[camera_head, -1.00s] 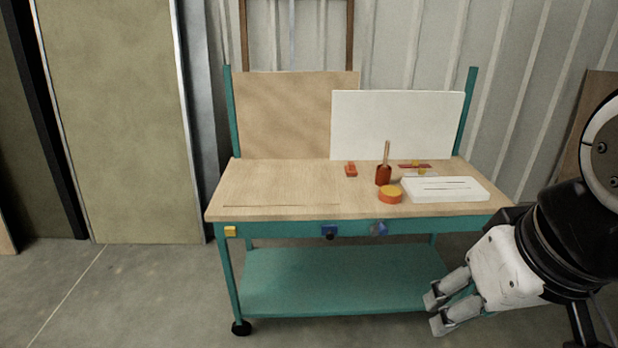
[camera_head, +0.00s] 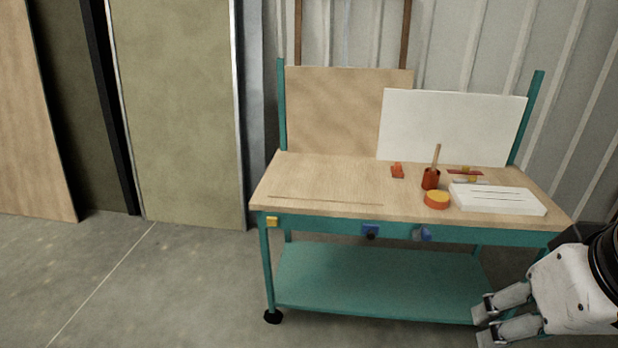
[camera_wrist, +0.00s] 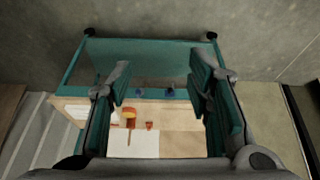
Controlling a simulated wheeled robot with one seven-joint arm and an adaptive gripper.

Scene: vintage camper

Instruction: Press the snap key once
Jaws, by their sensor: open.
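No part is clearly marked as the snap key, and I cannot tell which small part it is. On the workbench's teal front rail sit a yellow square piece (camera_head: 272,221) at the left, a blue block with a dark knob (camera_head: 370,230) near the middle, and a blue-grey piece (camera_head: 422,234) to its right. A small red object (camera_head: 397,171) lies on the wooden top. My gripper (camera_head: 488,320) is open and empty, low at the bench's front right, apart from these parts. In the wrist view the open fingers (camera_wrist: 160,82) frame the bench from above.
The workbench top (camera_head: 320,178) carries a red cup with a stick (camera_head: 431,179), an orange-and-yellow round tin (camera_head: 437,200) and a white slotted block (camera_head: 497,198) at the right. Its left half is mostly clear. A lower shelf (camera_head: 370,280) is empty. Open floor lies to the left.

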